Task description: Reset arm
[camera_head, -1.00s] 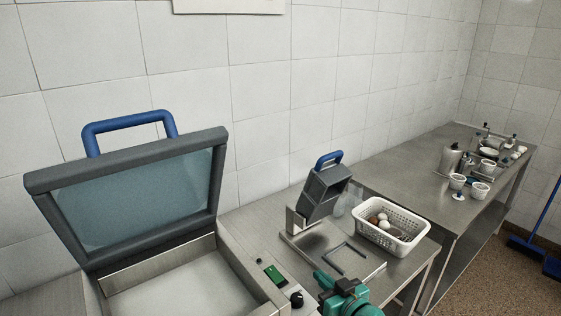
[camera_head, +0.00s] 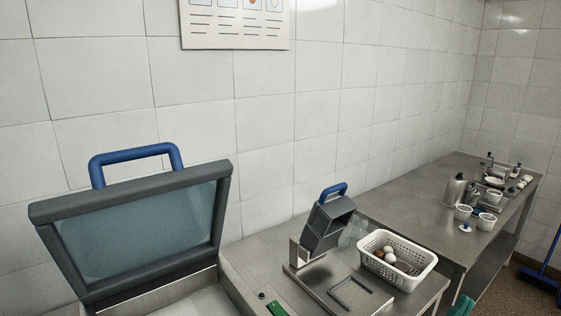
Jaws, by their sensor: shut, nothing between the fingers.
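My gripper's fingers do not show in the head view. Only a small teal piece of my arm (camera_head: 461,306) shows at the bottom edge, right of centre, in front of the metal table. The white perforated basket (camera_head: 408,281) stands on that table with brown and white eggs (camera_head: 389,254) in it. The teal piece is apart from the basket in the picture.
A machine with a raised, blue-handled glass lid (camera_head: 140,235) stands at the left. A smaller grey blue-handled device (camera_head: 327,225) stands left of the basket. A farther steel table (camera_head: 415,190) holds cups and a metal canister (camera_head: 455,190). A tiled wall runs behind.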

